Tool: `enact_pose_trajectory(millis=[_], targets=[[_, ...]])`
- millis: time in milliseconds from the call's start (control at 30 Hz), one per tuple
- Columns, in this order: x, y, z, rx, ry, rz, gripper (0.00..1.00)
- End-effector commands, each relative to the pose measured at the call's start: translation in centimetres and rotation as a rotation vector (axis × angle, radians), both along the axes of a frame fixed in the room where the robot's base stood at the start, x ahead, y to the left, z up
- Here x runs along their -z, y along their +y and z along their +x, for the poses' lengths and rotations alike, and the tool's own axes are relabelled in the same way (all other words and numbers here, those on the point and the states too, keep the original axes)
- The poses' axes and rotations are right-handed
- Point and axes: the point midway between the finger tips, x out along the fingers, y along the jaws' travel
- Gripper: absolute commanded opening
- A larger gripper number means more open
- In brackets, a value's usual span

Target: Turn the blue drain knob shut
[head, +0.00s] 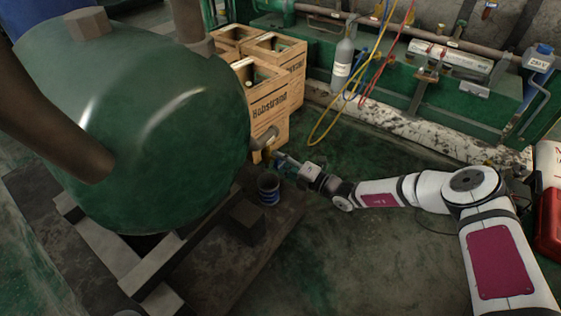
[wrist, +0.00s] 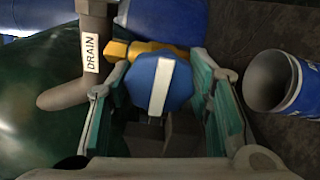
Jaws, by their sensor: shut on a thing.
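The blue drain knob (wrist: 160,84) has a white stripe, which runs nearly up and down in the wrist view. It sits on a brass valve (wrist: 120,50) beside a grey pipe with a white DRAIN label (wrist: 91,53). My gripper (wrist: 162,92) is shut on the knob, with one teal-padded finger on each side. In the head view my gripper (head: 284,163) reaches the right side of the large green tank (head: 170,120), low down. The knob is too small there to make out clearly.
Wooden crates (head: 268,100) stand behind. A grey cylinder (head: 343,65) and yellow hose (head: 325,122) are further back. Floor right of the cup is clear.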

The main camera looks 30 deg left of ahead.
Motion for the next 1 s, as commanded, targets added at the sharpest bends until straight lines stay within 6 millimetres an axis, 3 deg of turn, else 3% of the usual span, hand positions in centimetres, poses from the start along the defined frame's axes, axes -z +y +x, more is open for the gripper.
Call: enact_pose_trajectory(millis=[400,433,500,833,1000], targets=[[0.2,-0.1,-0.1,-0.001,0.008,-0.003,0.18],[0.2,-0.1,-0.1,-0.001,0.008,-0.003,0.51],[0.2,-0.1,-0.1,-0.001,0.007,-0.003,0.67],[0.1,-0.1,0.0,-0.001,0.005,-0.001,0.67],[0.0,-1.7,0.0,0.001,0.006,0.000,0.67]])
